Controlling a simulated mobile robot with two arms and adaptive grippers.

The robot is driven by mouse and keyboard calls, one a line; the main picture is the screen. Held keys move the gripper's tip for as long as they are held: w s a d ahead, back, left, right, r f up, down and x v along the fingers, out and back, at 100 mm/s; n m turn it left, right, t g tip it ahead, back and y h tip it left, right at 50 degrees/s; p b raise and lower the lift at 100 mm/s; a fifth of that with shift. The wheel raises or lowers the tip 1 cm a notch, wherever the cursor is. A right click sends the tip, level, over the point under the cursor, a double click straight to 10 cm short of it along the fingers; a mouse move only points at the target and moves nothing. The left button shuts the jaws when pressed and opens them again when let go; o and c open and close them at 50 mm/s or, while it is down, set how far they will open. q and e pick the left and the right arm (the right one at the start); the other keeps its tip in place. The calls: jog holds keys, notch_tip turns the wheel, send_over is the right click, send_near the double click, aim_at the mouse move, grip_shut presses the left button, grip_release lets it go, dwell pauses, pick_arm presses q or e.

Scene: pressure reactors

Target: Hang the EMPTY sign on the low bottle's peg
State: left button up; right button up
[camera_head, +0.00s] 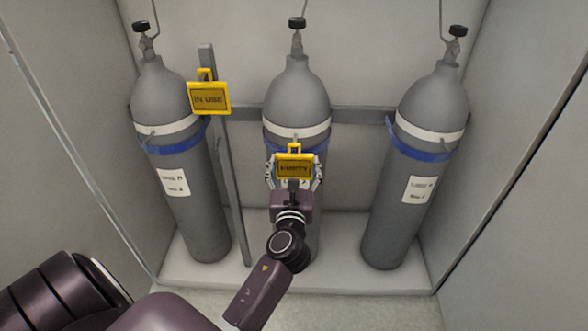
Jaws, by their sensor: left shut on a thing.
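The yellow EMPTY sign (294,171) is held up in front of the middle bottle (296,95), with its handle loop at the top. My left gripper (294,184) is shut on the sign's lower part. The sign and gripper hide part of the middle bottle's blue strap. I cannot tell whether the sign touches the bottle. A second yellow sign (209,98), reading IN USE, hangs by the upright post (222,150). A left bottle (165,100) and a right bottle (426,110) stand at the sides. My right gripper is not in view.
A grey rail (355,114) runs behind the bottles. Side walls close in the cabinet at left and right. The cabinet floor (340,277) is bare between the middle and right bottles. Thin pipes rise from the bottle valves.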

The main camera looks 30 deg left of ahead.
pick_arm(q)
jog(key=shift+x, duration=0.8)
jog(key=shift+b+x, duration=0.45)
jog(key=shift+x, duration=0.55)
jog(key=shift+w+a+f, duration=0.35)
jog(key=shift+w+f, duration=0.25)
jog(key=shift+w, duration=0.05)
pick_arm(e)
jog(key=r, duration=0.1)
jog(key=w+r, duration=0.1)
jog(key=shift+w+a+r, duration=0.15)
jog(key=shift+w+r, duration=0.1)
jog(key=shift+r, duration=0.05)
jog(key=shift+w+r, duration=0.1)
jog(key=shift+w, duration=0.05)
pick_arm(q)
jog(key=o, duration=1.2)
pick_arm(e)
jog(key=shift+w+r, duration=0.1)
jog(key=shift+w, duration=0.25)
